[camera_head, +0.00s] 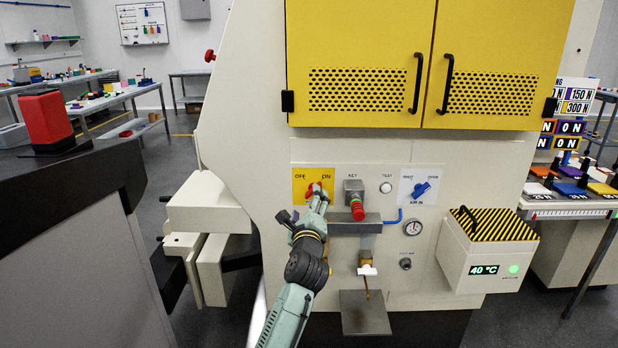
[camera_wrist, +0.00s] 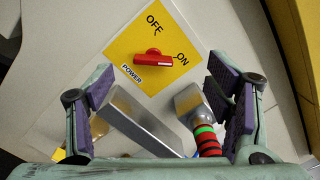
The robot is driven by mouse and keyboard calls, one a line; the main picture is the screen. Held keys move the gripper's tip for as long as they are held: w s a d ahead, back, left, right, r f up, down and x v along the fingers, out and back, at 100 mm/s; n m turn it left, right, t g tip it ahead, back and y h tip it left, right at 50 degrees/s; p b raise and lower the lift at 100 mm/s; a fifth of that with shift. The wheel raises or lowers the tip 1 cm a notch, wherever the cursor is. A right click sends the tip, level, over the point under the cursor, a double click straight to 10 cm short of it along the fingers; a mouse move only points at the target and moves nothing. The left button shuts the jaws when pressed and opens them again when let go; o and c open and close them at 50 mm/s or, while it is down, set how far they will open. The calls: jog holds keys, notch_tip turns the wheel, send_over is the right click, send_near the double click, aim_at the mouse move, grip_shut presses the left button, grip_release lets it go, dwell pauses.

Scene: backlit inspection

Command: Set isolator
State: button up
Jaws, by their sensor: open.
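The isolator is a red rotary handle (camera_wrist: 153,60) on a yellow plate (camera_wrist: 127,43) marked OFF, ON and POWER. In the wrist view one end of its bar lies toward the word ON; I cannot tell which end is the pointer. In the head view the yellow plate (camera_head: 298,197) is on the machine's front panel, and my gripper partly covers the handle. My gripper (camera_head: 319,198) is in front of the plate. In the wrist view my gripper (camera_wrist: 160,92) has its purple-padded fingers wide apart, with nothing between the pads and the handle ahead of them.
A grey key switch (camera_head: 354,186) with a red tag is close on the right, above a grey ledge (camera_head: 357,227). A blue AIR valve knob (camera_head: 421,190) and gauge (camera_head: 413,228) are further right. Yellow doors (camera_head: 360,35) are above. A striped heated box (camera_head: 487,250) juts out at right.

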jog(key=shift+m+g, duration=0.3)
jog(key=shift+m, duration=0.3)
jog(key=w, duration=0.4)
jog(key=w+d+f+p, duration=0.1)
jog(key=w, duration=0.2)
jog(key=w+f+p, duration=0.1)
jog(key=w, duration=0.3)
jog(key=shift+w+d, duration=0.2)
jog(key=shift+w, duration=0.15)
jog(key=c, duration=1.2)
jog(key=shift+o, duration=0.2)
